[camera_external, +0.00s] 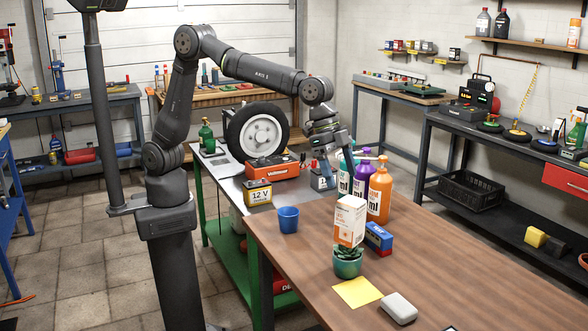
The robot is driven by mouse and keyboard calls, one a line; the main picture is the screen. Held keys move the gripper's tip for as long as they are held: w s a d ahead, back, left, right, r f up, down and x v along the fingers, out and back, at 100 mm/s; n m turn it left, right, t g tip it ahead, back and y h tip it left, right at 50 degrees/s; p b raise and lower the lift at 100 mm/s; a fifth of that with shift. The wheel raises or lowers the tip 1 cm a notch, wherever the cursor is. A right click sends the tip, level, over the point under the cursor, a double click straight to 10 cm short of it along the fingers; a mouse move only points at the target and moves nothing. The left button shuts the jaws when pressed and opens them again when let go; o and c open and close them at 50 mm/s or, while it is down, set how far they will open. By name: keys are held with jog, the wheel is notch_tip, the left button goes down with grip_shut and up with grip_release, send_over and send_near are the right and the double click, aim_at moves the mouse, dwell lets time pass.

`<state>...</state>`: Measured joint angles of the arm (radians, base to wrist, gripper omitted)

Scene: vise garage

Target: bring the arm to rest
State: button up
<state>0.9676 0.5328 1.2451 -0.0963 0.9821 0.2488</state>
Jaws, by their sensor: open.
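My arm rises from its base at the left, arches over and reaches to the right. My gripper (333,166) points down over the back part of the table, beside the bottles, and its jaws are open. A small pale-blue and dark block marked with a number (321,180) is just under or behind it; I cannot tell whether they touch. A teal-capped bottle (346,160), a purple bottle (361,176) and an orange bottle (379,193) stand close to its right.
A 12 V battery (258,193), a red toolbox (272,168) and a wheel (258,132) stand left of my gripper. The wooden tabletop (470,255) is clear at right.

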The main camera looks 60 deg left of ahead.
aim_at(353, 201)
dwell(0.3)
jog(key=x, duration=1.2)
jog(key=shift+w+d+f, duration=0.1)
jog(key=shift+f, duration=0.05)
notch_tip(353, 201, up, 3)
jog(key=shift+f, duration=0.1)
jog(key=shift+r, duration=0.5)
jog(key=shift+f, duration=0.1)
